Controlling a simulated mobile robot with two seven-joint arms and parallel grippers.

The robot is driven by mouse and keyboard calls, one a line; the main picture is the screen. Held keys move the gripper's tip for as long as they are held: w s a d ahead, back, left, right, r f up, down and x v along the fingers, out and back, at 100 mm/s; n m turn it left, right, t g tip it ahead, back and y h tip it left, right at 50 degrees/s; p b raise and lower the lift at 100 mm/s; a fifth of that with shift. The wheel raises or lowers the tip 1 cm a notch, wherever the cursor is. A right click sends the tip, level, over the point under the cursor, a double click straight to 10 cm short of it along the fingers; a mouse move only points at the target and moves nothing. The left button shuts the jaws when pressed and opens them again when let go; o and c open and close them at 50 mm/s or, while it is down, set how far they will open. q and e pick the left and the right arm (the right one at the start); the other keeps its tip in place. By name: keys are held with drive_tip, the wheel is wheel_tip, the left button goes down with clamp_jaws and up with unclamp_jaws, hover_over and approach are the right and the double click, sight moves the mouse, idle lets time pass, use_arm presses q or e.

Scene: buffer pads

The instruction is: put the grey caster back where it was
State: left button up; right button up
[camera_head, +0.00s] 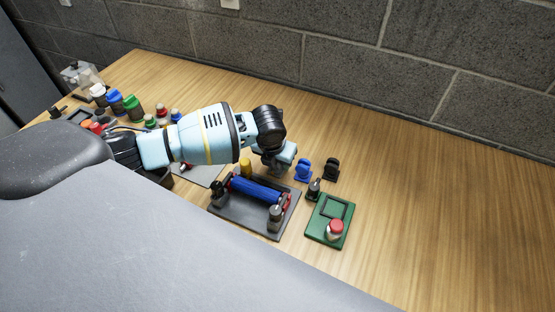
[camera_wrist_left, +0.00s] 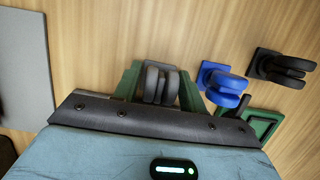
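The grey caster (camera_wrist_left: 161,84) shows in the left wrist view, between the two green fingers of my left gripper (camera_wrist_left: 160,76). The fingers lie close against both its sides, and the gripper looks shut on it. Whether the caster touches the table cannot be told. In the head view my left gripper (camera_head: 278,160) is low over the table behind the grey tray, and it hides the caster. My right gripper is in neither view.
A blue caster (camera_head: 303,170) and a black caster (camera_head: 331,168) stand right of my gripper. A grey tray (camera_head: 240,217) holds a blue roller (camera_head: 255,189). The table's right side is clear; bottles crowd its left.

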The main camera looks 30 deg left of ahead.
use_arm(q)
drive_tip(key=shift+o, duration=0.8)
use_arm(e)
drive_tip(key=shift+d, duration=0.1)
use_arm(q)
drive_tip(key=shift+r, duration=0.3)
drive_tip(key=p+v, duration=0.1)
drive_tip(key=v, duration=1)
drive_tip(key=shift+r, duration=0.35)
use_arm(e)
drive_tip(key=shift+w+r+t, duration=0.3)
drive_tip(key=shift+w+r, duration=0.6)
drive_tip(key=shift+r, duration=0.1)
use_arm(q)
drive_tip(key=shift+s, duration=0.1)
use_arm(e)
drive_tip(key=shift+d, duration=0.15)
